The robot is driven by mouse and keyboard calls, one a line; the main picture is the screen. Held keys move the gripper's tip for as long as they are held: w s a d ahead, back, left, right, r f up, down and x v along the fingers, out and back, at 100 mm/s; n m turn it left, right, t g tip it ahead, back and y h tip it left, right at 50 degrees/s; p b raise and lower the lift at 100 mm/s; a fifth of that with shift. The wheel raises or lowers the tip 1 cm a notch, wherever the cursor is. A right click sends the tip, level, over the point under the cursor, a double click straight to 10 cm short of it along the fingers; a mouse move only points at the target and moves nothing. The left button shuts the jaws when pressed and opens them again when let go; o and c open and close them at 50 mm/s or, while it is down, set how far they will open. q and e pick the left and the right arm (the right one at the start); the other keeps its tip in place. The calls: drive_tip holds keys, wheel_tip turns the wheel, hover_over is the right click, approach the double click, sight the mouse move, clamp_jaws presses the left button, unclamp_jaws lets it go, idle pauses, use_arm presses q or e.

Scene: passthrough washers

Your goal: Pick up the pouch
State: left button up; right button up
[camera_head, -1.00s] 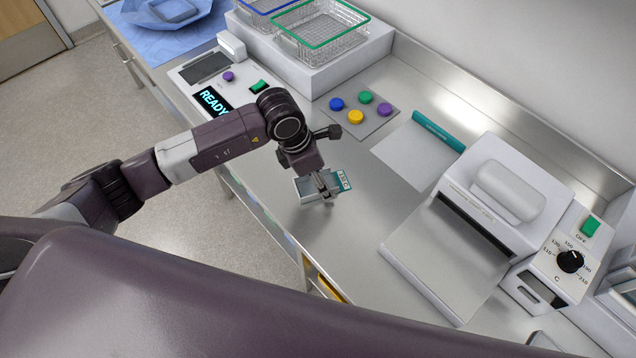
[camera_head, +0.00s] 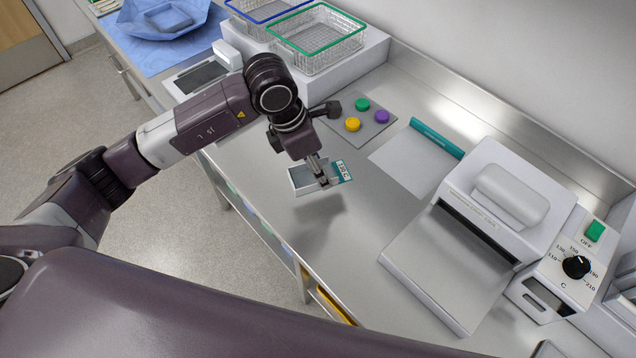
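A small pouch (camera_head: 303,180) with a greyish window and a teal end label reading what looks like 135 C is in front of the counter's middle. My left gripper (camera_head: 322,178), coming in from the left, is shut on the pouch and covers its middle. The pouch is held a little above the steel counter (camera_head: 365,235), with a shadow below it. My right gripper is not in view.
A white sheet with a teal strip (camera_head: 437,138) lies right of the pouch. A white sealer (camera_head: 500,200) with a dial stands farther right. Coloured buttons (camera_head: 353,124) sit on a grey pad behind. Wire baskets (camera_head: 320,40) and a blue wrap (camera_head: 160,45) are at the back left.

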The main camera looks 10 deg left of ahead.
use_arm(q)
wheel_tip(320, 180, up, 13)
drive_tip(key=b, duration=0.2)
drive_tip(key=shift+f+b, duration=0.2)
drive_tip(key=shift+b, duration=0.15)
drive_tip(key=shift+f, duration=0.1)
